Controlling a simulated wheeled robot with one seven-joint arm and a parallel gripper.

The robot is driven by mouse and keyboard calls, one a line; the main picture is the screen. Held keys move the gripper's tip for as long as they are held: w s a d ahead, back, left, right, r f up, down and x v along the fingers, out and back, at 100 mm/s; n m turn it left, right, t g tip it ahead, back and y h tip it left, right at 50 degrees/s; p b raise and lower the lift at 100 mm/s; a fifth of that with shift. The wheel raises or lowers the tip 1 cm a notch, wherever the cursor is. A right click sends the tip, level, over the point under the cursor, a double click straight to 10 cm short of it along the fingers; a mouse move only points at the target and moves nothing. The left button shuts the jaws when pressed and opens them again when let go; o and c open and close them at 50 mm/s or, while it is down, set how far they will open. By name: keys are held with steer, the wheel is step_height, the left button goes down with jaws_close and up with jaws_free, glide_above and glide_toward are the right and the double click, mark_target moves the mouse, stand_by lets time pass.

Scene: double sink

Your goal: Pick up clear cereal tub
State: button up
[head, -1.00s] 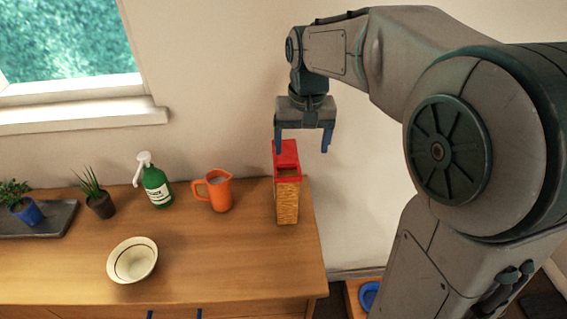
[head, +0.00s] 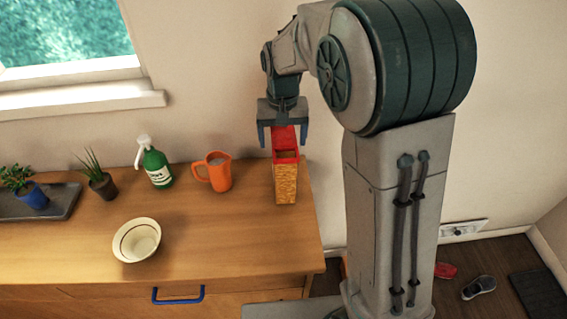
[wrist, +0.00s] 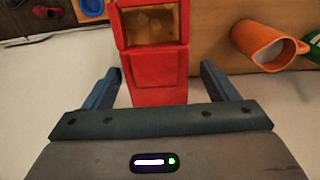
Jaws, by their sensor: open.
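The clear cereal tub (head: 286,185) stands upright at the right end of the wooden counter. It has a red top and tan contents showing through its side. My gripper (head: 283,134) is open at the height of the tub's red top, with one finger on each side of it in the head view. In the wrist view the red top (wrist: 158,78) shows between the two fingers (wrist: 160,82), with a gap on each side. The tub's lower body is hidden in the wrist view.
An orange jug (head: 214,172) stands left of the tub, with a green spray bottle (head: 157,170) beyond it. A cream bowl (head: 137,240) sits near the front edge. Potted plants (head: 100,180) are farther left. The wall is close behind the tub.

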step_height(320, 180, down, 5)
steer(key=shift+s+d+f+p, duration=0.1)
steer(key=shift+s+d+p, duration=0.05)
steer(key=shift+p, duration=0.4)
steer(key=c, duration=1.4)
steer(key=shift+r, duration=0.2)
